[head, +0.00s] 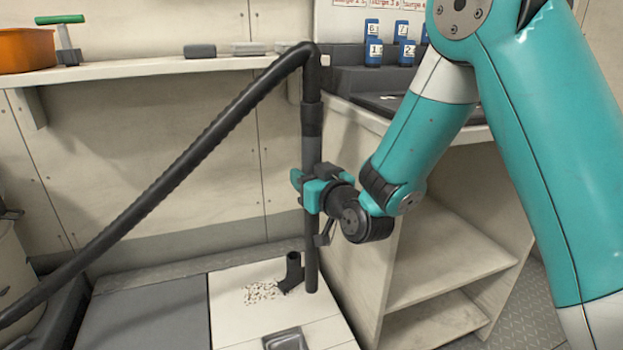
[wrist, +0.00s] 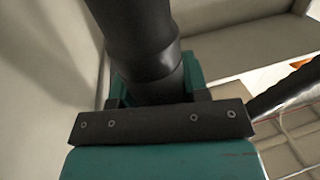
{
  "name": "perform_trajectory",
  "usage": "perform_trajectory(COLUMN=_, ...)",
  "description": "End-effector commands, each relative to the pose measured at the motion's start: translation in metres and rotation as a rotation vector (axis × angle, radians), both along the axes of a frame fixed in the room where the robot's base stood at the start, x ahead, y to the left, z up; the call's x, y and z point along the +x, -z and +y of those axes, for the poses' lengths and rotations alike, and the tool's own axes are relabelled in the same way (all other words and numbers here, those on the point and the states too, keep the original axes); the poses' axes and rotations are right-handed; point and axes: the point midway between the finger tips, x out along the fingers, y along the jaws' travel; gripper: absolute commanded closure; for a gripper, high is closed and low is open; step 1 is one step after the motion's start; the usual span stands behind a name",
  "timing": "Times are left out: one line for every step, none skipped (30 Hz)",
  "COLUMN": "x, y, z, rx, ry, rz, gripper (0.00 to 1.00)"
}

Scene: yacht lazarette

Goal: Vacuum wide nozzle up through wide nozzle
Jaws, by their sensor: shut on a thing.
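My gripper (head: 313,190) is shut on the black vacuum wand (head: 312,150), which stands upright. The wrist view also shows the dark wand (wrist: 140,45) rising from between my jaws (wrist: 155,95). The wand's lower end (head: 311,284) is at or just above the white panel. A short, dark, angled nozzle piece (head: 293,268) stands just left of the wand's lower end. I cannot tell whether they touch. Small pale and dark bits (head: 262,292) lie scattered on the panel left of the nozzle piece. The black hose (head: 190,160) runs from the wand's top down to the left.
A pale open cabinet (head: 450,255) stands close to the right of the wand. A grey panel (head: 150,315) lies left of the white panel (head: 235,280), which has a recessed latch (head: 286,340).

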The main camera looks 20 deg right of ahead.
Motion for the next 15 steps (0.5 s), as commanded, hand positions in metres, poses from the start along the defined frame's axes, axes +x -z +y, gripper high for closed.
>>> perform_trajectory(x=0.005, y=-0.002, z=0.005, rx=-0.001, ry=-0.007, rz=-0.002, gripper=0.9)
perform_trajectory(x=0.008, y=-0.002, z=0.005, rx=-0.003, ry=-0.008, rz=-0.003, gripper=0.9)
perform_trajectory(x=0.012, y=-0.002, z=0.006, rx=-0.001, ry=-0.009, rz=-0.002, gripper=0.9)
perform_trajectory(x=0.015, y=-0.001, z=0.006, rx=-0.001, ry=-0.009, rz=-0.002, gripper=0.9)
perform_trajectory(x=0.019, y=-0.001, z=0.007, rx=-0.002, ry=-0.009, rz=-0.002, gripper=0.9)
perform_trajectory(x=0.023, y=-0.001, z=0.007, rx=-0.002, ry=-0.009, rz=-0.001, gripper=0.9)
perform_trajectory(x=0.026, y=-0.001, z=0.007, rx=-0.002, ry=-0.009, rz=0.0, gripper=0.9)
perform_trajectory(x=0.029, y=-0.001, z=0.007, rx=-0.002, ry=-0.009, rz=0.001, gripper=0.9)
perform_trajectory(x=0.033, y=-0.001, z=0.007, rx=-0.002, ry=-0.009, rz=0.0, gripper=0.9)
perform_trajectory(x=0.037, y=-0.001, z=0.006, rx=-0.002, ry=-0.009, rz=0.0, gripper=0.9)
perform_trajectory(x=0.039, y=-0.001, z=0.006, rx=-0.002, ry=-0.008, rz=0.0, gripper=0.9)
perform_trajectory(x=0.044, y=-0.001, z=0.006, rx=-0.003, ry=-0.008, rz=0.0, gripper=0.9)
perform_trajectory(x=0.047, y=0.0, z=0.006, rx=-0.003, ry=-0.008, rz=0.001, gripper=0.9)
perform_trajectory(x=0.05, y=0.0, z=0.005, rx=-0.003, ry=-0.007, rz=0.001, gripper=0.9)
perform_trajectory(x=0.054, y=-0.001, z=0.005, rx=-0.003, ry=-0.007, rz=0.0, gripper=0.9)
